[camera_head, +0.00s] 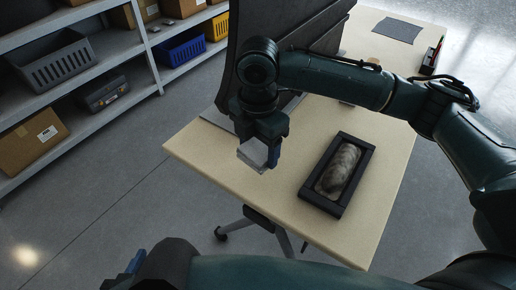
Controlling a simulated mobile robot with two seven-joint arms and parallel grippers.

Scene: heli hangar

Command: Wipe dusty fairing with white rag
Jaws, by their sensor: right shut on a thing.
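The dusty fairing (341,172) is a grey, streaked, rounded piece lying in a black frame (307,194) on the table. My right gripper (264,163) is shut on the white rag (253,152), a pale block-like piece. It holds the rag over the table's near left part, to the left of the fairing and apart from it. The far side of the rag is hidden by the gripper. Only a small blue-tipped part at the bottom left may belong to my left arm; its gripper fingers do not show.
The pale table (379,228) carries a large dark monitor (300,30) behind my right gripper. Shelves with a blue bin (181,50) and boxes stand left. The tabletop around the frame is clear.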

